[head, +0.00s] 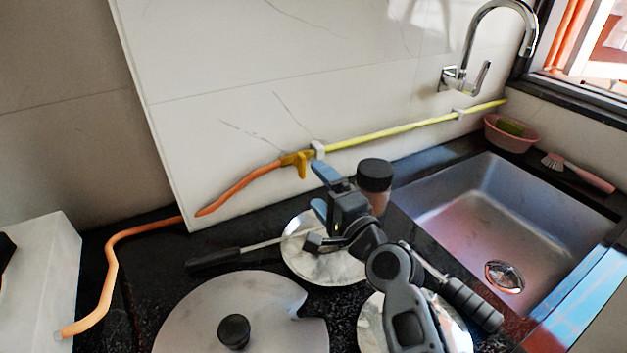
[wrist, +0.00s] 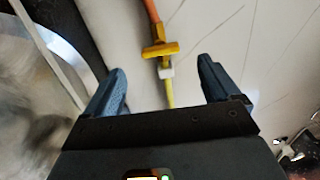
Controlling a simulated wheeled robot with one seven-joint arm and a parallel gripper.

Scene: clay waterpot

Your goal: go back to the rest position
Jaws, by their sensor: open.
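My gripper (head: 322,190) is over the counter in the head view, in front of the tiled wall. Its two blue fingers are spread apart with nothing between them. In the wrist view my gripper (wrist: 163,75) also shows open and empty. A yellow valve (wrist: 161,50) on the pipe shows beyond the gap between the fingers, against the wall. The same valve (head: 298,161) is behind and left of the gripper in the head view. My arm hides part of the counter and the things on it.
A brown jar with a black lid (head: 375,176) stands close to the right of the gripper. A pan lid (head: 195,316) and shiny round metal pieces lie on the counter. The sink (head: 470,215) is at right, under a tap (head: 480,78). An orange hose (head: 108,268) runs at left.

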